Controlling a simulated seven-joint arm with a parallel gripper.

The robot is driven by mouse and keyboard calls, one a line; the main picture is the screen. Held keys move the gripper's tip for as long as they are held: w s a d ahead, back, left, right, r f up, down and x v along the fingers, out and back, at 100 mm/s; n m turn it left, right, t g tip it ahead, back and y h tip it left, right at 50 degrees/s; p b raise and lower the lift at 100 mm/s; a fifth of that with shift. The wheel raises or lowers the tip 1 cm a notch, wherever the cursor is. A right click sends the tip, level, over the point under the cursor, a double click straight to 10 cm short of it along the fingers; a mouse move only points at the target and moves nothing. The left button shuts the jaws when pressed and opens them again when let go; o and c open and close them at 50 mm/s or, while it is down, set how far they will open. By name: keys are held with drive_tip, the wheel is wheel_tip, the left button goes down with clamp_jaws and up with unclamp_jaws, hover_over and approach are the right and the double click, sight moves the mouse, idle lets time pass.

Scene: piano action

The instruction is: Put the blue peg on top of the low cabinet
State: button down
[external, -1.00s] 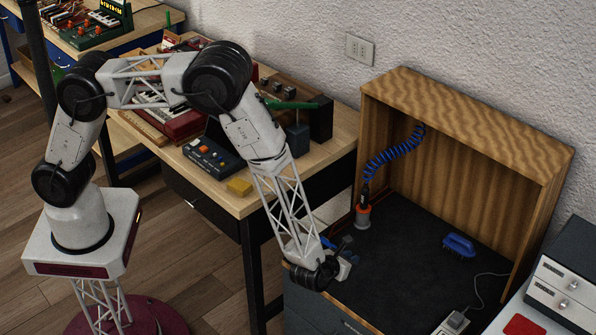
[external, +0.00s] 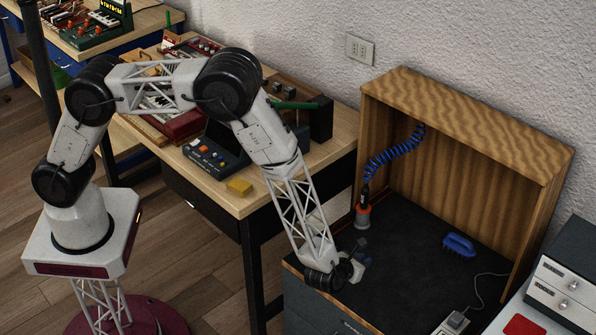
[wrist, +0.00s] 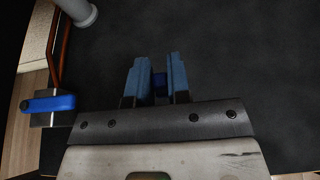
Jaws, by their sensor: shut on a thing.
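My gripper (external: 362,266) is low over the front left part of the low cabinet's dark top (external: 400,285). In the wrist view its two blue fingers (wrist: 158,82) are shut on the blue peg (wrist: 159,80), a small darker blue piece between them. The rest of the peg is hidden by the fingers, and I cannot make it out in the external view. The dark cabinet top (wrist: 245,60) fills most of the wrist view beneath the fingers. I cannot tell whether the peg touches it.
A wooden hood (external: 470,115) encloses the cabinet's back. A grey and orange holder (external: 363,217) with a blue coiled cord (external: 393,150) stands at the left, and a blue brush (external: 459,245) lies further right. A blue-handled metal piece (wrist: 48,104) is at the cabinet's left edge. The middle is clear.

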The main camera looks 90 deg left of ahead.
hover_over(398, 278)
drive_tip(key=shift+f, duration=0.55)
drive_tip(key=shift+f, duration=0.1)
drive_tip(key=shift+f, duration=1.65)
drive_tip(key=shift+f, duration=0.2)
drive_tip(key=c, duration=1.1)
unclamp_jaws()
drive_tip(key=shift+r, duration=0.2)
